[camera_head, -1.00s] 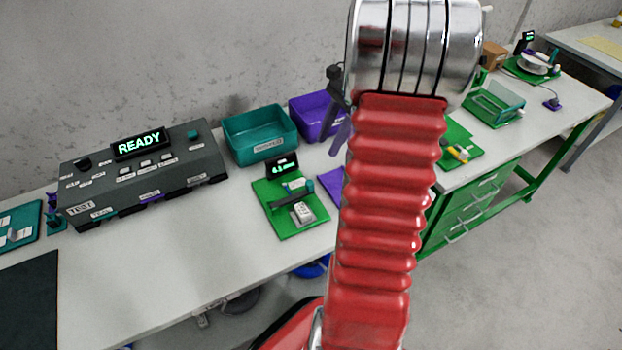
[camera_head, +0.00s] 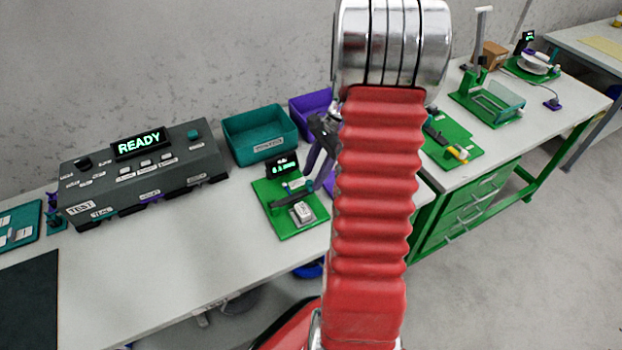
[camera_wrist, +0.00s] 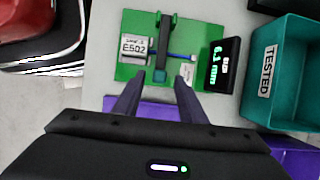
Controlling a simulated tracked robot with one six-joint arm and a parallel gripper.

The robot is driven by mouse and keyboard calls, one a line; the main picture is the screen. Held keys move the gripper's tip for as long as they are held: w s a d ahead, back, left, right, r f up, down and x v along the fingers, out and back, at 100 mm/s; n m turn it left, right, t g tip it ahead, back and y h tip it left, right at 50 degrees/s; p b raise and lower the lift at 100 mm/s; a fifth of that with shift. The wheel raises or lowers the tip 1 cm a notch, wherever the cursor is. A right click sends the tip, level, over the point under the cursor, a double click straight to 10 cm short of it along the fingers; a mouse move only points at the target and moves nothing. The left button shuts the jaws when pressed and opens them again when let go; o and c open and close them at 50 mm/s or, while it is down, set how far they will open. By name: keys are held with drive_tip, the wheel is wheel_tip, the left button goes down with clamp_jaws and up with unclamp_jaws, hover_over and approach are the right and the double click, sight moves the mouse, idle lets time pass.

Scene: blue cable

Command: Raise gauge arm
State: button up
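The gauge is a green plate (camera_head: 289,225) on the bench with a small lit display (camera_head: 282,167); in the wrist view the display (camera_wrist: 222,64) reads about 6.1 mm. Its dark gauge arm (camera_head: 290,199) lies lowered across the plate. My gripper (camera_head: 312,180) is beside the gauge's right edge. In the wrist view my gripper (camera_wrist: 157,83) is open, one finger either side of the arm's near end; contact cannot be told.
A teal bin (camera_head: 259,133) labelled TESTED and a purple bin (camera_head: 308,106) stand behind the gauge. A grey test box (camera_head: 142,172) showing READY is at the left. Green fixtures (camera_head: 452,146) stand at the right. The bench front left of the gauge is clear.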

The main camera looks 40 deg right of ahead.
drive_tip(key=shift+x, duration=1)
drive_tip(key=shift+c, duration=0.7)
clamp_jaws()
drive_tip(key=shift+a, duration=0.1)
